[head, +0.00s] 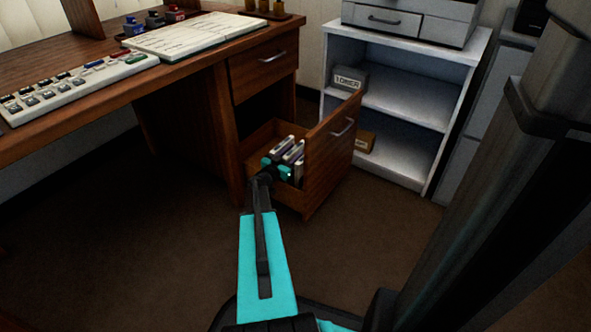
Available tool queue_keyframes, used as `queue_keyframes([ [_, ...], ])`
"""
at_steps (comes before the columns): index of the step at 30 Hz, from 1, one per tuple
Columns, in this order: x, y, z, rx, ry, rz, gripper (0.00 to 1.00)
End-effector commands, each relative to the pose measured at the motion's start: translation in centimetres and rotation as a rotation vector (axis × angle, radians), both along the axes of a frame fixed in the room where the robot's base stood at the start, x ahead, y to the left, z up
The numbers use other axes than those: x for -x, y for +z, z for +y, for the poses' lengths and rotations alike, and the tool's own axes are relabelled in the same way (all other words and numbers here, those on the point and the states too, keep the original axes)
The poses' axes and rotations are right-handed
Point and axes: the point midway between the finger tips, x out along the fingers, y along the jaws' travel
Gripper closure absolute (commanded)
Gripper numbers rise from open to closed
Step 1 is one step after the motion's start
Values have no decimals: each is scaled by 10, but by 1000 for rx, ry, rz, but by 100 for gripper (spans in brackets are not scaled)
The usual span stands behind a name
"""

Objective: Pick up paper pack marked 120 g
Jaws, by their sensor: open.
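No pack with a readable 120 g mark shows. Several thin white and dark packs (292,152) stand on edge in the open lower drawer (318,165) of the wooden desk; their markings are too small to read. My gripper (276,167), with teal fingertips, is open at the left side of these packs, over or just inside the drawer. I cannot tell whether it touches a pack. My gripper and arm hide part of the drawer's inside.
The desk (190,75) holds a button panel (75,85) and an open book (180,38). A white shelf unit (400,75) stands behind the drawer, with a grey box apparently marked TONER (349,78) and a brown box (365,141). The carpet (170,230) left of my arm is clear.

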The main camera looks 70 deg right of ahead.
Motion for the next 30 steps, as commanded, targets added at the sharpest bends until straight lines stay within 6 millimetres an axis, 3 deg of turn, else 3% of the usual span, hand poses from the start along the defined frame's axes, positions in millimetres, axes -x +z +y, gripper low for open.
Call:
queue_keyframes([
  [14, 0, 0, 0, 0, 0, 0, 59],
  [22, 0, 0, 0, 0, 0, 0, 100],
  [30, 0, 0, 0, 0, -1, 1, 100],
])
